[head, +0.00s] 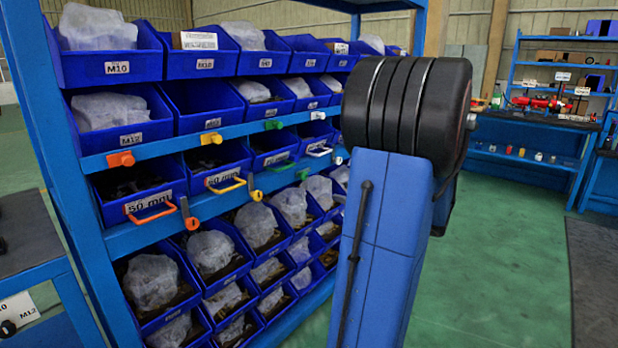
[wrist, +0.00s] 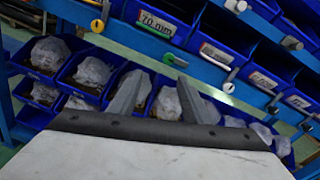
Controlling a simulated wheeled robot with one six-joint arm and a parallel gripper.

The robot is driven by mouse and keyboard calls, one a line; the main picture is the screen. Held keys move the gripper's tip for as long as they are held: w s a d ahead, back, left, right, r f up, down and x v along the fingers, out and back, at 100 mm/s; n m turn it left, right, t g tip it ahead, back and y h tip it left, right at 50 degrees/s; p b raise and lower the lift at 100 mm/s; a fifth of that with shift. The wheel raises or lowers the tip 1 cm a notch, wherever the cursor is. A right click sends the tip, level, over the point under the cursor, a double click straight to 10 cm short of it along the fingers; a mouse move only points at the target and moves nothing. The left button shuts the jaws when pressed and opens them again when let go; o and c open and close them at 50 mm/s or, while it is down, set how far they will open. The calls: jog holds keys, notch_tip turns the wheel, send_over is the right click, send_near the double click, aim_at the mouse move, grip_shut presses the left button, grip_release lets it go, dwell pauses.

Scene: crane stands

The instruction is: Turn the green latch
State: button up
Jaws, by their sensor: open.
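The green latch (head: 273,124) is a small piece on the upper blue rail of the shelf, between a yellow latch and a white latch. A green handle (head: 281,168) shows on a bin below it. In the head view my arm hides the gripper and part of the shelf's right end.
An orange latch (head: 121,158), a yellow latch (head: 211,138) and a white latch (head: 318,115) share the upper rail. An orange handle (head: 152,210) and yellow handle (head: 226,185) stick out below. Green floor (head: 510,220) is clear at the right, before a workbench (head: 525,160).

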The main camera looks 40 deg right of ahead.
aim_at(305, 176)
jog(key=shift+m+t+h, duration=0.3)
jog(key=shift+m+h, duration=0.1)
jog(key=shift+h, duration=0.1)
jog(key=w, duration=1.6)
jog(key=shift+w+d, duration=0.2)
jog(key=shift+w, duration=0.1)
jog(key=c, duration=1)
jog(key=shift+c, duration=0.2)
